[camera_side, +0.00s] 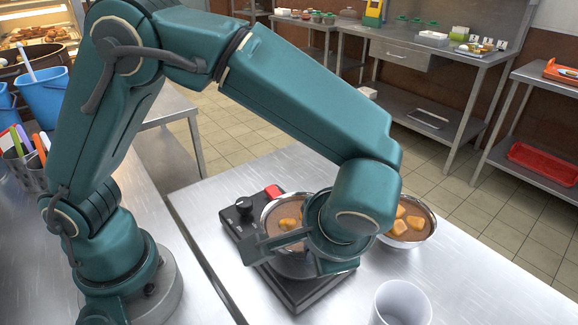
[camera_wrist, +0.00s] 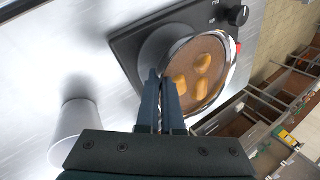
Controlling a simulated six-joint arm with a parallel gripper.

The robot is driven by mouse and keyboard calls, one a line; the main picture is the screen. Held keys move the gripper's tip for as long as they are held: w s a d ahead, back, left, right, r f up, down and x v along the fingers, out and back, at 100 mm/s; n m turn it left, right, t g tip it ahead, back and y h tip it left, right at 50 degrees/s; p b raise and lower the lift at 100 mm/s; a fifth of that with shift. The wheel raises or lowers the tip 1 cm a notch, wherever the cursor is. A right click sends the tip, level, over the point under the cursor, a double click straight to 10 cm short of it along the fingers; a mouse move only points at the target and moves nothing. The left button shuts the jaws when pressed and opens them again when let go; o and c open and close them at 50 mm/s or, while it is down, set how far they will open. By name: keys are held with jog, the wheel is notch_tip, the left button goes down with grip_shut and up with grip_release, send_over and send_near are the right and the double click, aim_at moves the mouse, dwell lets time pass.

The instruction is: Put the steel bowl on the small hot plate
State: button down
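A steel bowl (camera_side: 269,223) of brown food with orange chunks is over the small black hot plate (camera_side: 299,293). It also shows in the wrist view (camera_wrist: 205,52), over the hot plate (camera_wrist: 130,43) there. I cannot tell whether its base touches the plate. My gripper (camera_wrist: 160,80) is at the bowl's near rim, its fingers close together with the rim between them, one inside and one outside. In the side view my wrist hides part of the bowl. A second steel bowl (camera_side: 416,239) with orange cubes shows to the right, partly hidden by my wrist.
A white cup (camera_side: 401,303) stands on the steel table in front and to the right; it also shows in the wrist view (camera_wrist: 72,130). The hot plate has a black knob (camera_side: 244,204) and a red switch (camera_side: 274,191).

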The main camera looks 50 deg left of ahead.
jog(key=shift+f, duration=0.3)
jog(key=c, duration=1)
grip_release()
jog(key=shift+c, duration=1.3)
jog(key=shift+v, duration=2.5)
notch_tip(320, 180, up, 7)
